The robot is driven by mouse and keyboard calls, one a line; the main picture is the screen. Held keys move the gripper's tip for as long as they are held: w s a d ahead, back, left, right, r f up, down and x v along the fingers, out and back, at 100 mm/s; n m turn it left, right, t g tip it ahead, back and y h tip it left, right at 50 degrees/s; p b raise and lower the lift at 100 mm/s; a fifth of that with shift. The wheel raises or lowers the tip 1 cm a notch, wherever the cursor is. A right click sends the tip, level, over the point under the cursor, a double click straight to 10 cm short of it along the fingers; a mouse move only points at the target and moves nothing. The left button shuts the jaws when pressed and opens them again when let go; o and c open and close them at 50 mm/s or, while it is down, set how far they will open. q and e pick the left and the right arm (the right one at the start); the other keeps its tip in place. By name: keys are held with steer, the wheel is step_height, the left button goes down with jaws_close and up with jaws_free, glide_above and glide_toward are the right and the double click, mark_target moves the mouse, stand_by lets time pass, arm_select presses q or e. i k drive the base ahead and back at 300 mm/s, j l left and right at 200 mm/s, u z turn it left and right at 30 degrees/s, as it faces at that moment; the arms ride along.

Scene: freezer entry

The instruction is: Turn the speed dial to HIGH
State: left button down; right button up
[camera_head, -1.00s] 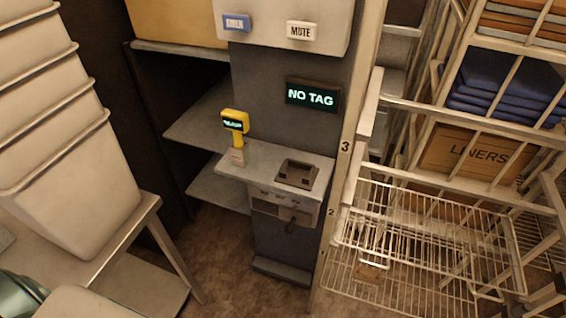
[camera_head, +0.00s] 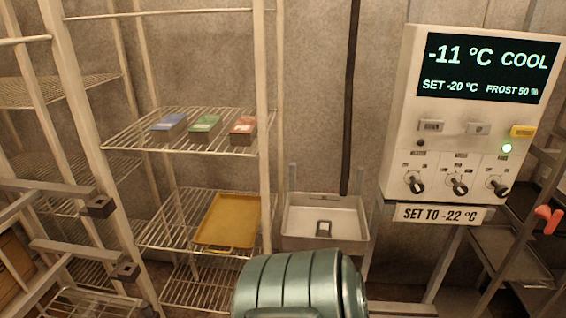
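A white control panel (camera_head: 400,130) stands at the right. Its dark screen (camera_head: 488,68) reads -11 °C COOL, SET -20 °C, FROST 50 %. Three dark dials sit in a row on its lower part: a left dial (camera_head: 414,184), a middle dial (camera_head: 457,184) and a right dial (camera_head: 498,187). Their labels and position marks are too small to read, so I cannot tell which one is the speed dial or where it points. Neither of my grippers shows. A green rounded part, which seems to be mine, fills the bottom middle.
Above the dials are buttons, one yellow (camera_head: 522,131), and a lit green lamp (camera_head: 507,148). A sign (camera_head: 440,214) below reads SET TO -22 °C. A wire shelf (camera_head: 130,135) holds blue, green and red boxes. A yellow tray (camera_head: 228,221) and a white basin (camera_head: 325,217) stand lower.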

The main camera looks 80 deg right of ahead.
mark_target(460, 189)
steer(key=z, duration=3.8)
